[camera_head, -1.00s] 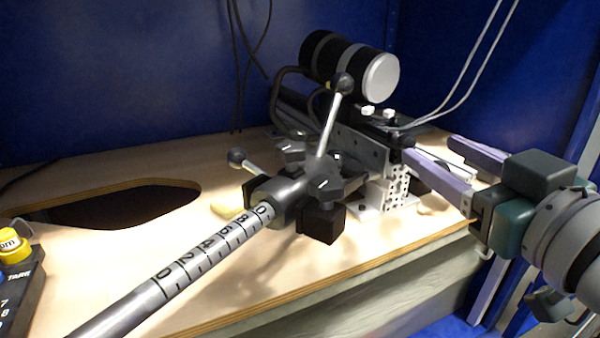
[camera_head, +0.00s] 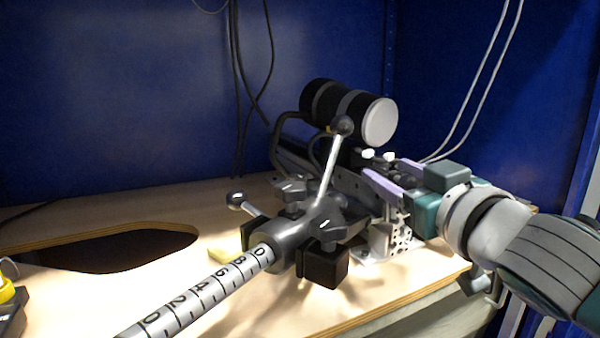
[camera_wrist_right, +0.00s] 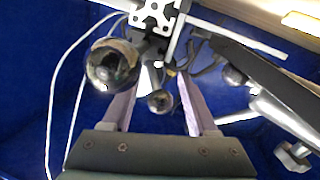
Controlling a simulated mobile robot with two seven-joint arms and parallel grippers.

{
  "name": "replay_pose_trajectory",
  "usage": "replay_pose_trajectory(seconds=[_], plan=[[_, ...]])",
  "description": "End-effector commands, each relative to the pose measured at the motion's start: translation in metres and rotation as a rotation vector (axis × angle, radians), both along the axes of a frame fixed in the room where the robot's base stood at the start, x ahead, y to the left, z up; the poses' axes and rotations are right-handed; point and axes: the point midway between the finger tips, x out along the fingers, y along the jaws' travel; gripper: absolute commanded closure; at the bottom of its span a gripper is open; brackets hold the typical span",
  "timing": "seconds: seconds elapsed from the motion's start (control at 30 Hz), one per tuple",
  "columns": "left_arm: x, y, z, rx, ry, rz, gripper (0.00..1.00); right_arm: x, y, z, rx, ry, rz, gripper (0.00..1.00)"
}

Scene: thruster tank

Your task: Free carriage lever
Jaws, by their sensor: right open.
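The carriage assembly (camera_head: 310,225) sits on a graduated rail at the front of the bench. A long silver lever (camera_head: 329,168) with a dark ball knob stands tilted up from it; a shorter ball-ended lever (camera_head: 238,201) points left. I cannot tell which is the carriage lever. My right gripper (camera_head: 384,169) is open, its two purple fingers beside the carriage, right of the long lever. In the right wrist view a small dark ball (camera_wrist_right: 160,100) appears between the fingers and a larger ball (camera_wrist_right: 112,66) beside the left finger. Their depth is unclear. My left gripper is not in view.
A black cylinder (camera_head: 347,110) with a pale end stands above the carriage. A perforated white bracket (camera_head: 392,232) is below the fingers. The wooden bench (camera_head: 215,285) has a dark cut-out at left. Cables hang against the blue wall.

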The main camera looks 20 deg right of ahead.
Motion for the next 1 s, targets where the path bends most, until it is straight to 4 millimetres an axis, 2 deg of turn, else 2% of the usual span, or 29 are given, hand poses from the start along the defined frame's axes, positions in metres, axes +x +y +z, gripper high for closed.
replay_pose_trajectory(seconds=[0.17, 0.67, 1.0], plan=[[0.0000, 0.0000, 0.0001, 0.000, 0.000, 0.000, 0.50, -0.0001, 0.0000, 0.0000, 0.000, 0.000, 0.000, 0.42], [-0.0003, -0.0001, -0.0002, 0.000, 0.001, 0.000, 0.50, -0.0004, 0.0003, -0.0003, 0.001, 0.000, 0.001, 0.98], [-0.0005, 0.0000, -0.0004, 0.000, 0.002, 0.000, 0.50, -0.0004, 0.0008, -0.0011, 0.002, 0.002, 0.002, 1.00]])
